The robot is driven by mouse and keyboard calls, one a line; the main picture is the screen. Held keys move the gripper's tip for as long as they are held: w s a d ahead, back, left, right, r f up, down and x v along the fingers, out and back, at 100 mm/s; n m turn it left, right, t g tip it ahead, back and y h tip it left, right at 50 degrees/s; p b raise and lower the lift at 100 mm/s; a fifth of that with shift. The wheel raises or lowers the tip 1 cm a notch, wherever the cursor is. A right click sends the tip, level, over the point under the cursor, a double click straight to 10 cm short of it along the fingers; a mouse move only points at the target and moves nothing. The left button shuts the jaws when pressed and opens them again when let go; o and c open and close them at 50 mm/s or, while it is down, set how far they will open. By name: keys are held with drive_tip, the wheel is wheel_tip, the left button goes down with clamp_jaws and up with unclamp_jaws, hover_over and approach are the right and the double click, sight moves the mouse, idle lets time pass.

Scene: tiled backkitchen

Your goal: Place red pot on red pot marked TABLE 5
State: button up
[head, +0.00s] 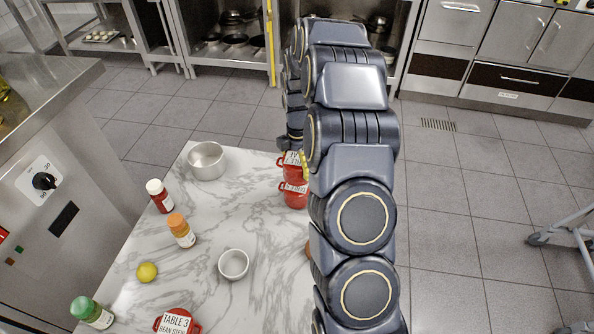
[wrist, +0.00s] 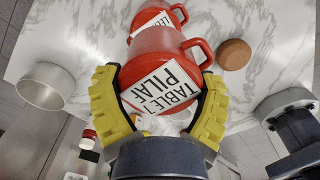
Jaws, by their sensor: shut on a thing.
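My gripper (wrist: 158,112) has its yellow fingers around a red pot (wrist: 168,45) with a white label reading TABLE and PILAF; the table number is not clear. A second red pot (wrist: 146,19) with a white label shows just beyond the held one in the wrist view. In the head view the held pot (head: 285,163) shows directly above the other labelled red pot (head: 293,201), close to it. I cannot tell whether they touch. The lower pot's label is too small to read surely. My arm hides most of the gripper there.
A red pot marked TABLE 3 (head: 194,326) stands at the marble table's (head: 200,270) front. A brown round thing (wrist: 234,54) lies near the pots.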

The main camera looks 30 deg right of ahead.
drive_tip(key=shift+w+d+f, duration=0.1)
drive_tip(key=shift+w+f, duration=0.2)
drive_tip(key=shift+f, duration=1.6)
drive_tip(key=shift+f, duration=0.2)
drive_tip(key=o, duration=1)
drive_tip(key=shift+o, duration=0.2)
